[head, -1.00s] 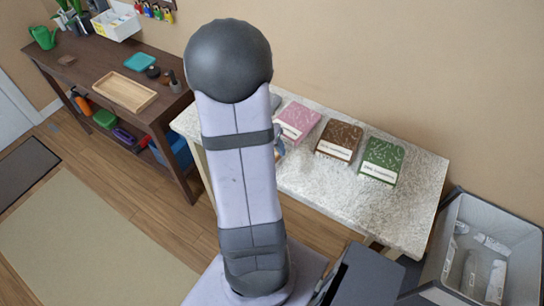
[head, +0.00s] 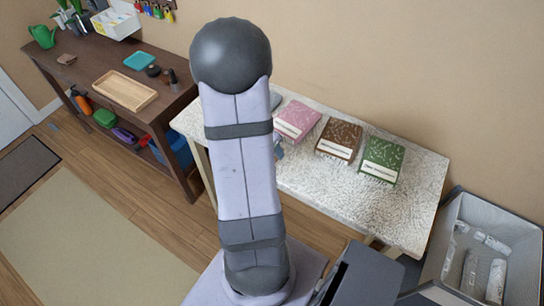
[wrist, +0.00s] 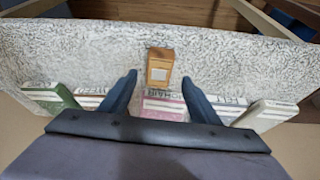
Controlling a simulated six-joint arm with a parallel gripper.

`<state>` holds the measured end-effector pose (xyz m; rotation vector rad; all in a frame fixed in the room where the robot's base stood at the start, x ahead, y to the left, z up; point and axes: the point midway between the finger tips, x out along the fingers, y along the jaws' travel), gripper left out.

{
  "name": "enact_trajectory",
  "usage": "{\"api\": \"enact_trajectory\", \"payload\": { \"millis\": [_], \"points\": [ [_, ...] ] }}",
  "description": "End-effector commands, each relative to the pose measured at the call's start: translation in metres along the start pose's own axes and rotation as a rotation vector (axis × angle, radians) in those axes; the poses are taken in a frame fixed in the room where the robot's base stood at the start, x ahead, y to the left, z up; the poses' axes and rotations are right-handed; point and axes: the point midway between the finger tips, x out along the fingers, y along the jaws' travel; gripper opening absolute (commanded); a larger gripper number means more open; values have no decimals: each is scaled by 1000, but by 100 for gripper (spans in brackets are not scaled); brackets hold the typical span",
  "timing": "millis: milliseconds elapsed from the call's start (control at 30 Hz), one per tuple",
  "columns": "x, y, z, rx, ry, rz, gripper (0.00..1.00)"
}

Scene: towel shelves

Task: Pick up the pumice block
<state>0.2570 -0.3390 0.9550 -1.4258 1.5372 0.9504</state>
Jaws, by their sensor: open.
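In the wrist view an orange-brown box with a pale label (wrist: 160,68) stands on the speckled white table, between and just beyond the tips of my gripper (wrist: 159,77). The two dark blue fingers are apart with nothing held. A pink package (wrist: 163,105) lies between the fingers, nearer the palm, partly covered. I cannot read the labels or tell which item is the pumice block. In the head view my arm hides the orange-brown box and most of my gripper.
On the white table (head: 400,215) are a pink package (head: 297,119), a brown one (head: 339,139) and a green one (head: 382,158). A grey bin (head: 440,240) with white items stands right.

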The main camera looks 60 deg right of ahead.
Motion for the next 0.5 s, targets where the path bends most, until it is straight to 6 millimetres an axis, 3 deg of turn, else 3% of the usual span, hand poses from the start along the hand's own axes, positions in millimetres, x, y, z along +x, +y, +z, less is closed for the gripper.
{"api": "enact_trajectory", "payload": {
  "millis": [500],
  "points": [
    [46,3,2,-1,-2,2,56]
  ]
}}
